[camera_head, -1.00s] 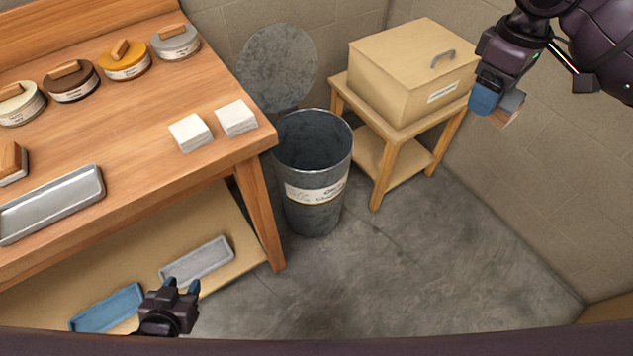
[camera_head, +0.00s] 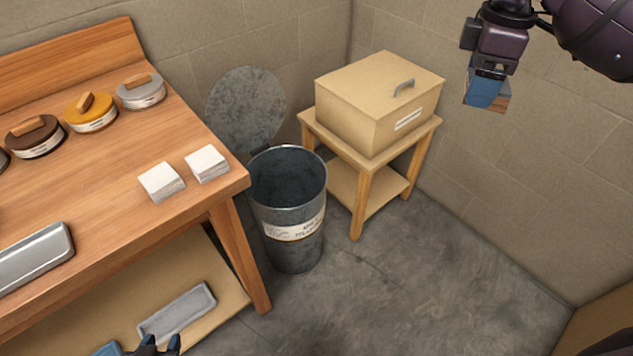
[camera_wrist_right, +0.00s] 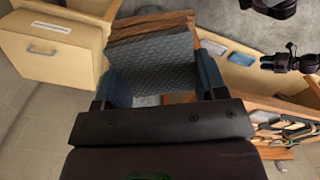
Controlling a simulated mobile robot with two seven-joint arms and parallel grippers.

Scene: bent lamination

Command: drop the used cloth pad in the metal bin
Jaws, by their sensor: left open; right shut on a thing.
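The metal bin (camera_head: 287,215) stands on the floor between the bench and a small wooden stand. Its round lid (camera_head: 246,108) is raised behind it, and the inside looks dark. My right gripper (camera_head: 484,100) is high at the upper right, well right of the bin. It is shut on a small brownish piece (camera_head: 503,102), apparently the used cloth pad. In the right wrist view a grey textured surface (camera_wrist_right: 155,65) and brown layered edges (camera_wrist_right: 150,24) show between the blue fingers. My left gripper (camera_head: 160,345) is open and empty at the bottom edge, partly cut off.
The workbench (camera_head: 110,150) carries two white pad stacks (camera_head: 162,182), round tins (camera_head: 91,112) and a metal tray (camera_head: 32,258). A grey tray (camera_head: 177,313) lies on its lower shelf. A beige lidded box (camera_head: 380,100) sits on the wooden stand (camera_head: 362,190). The floor in front is clear.

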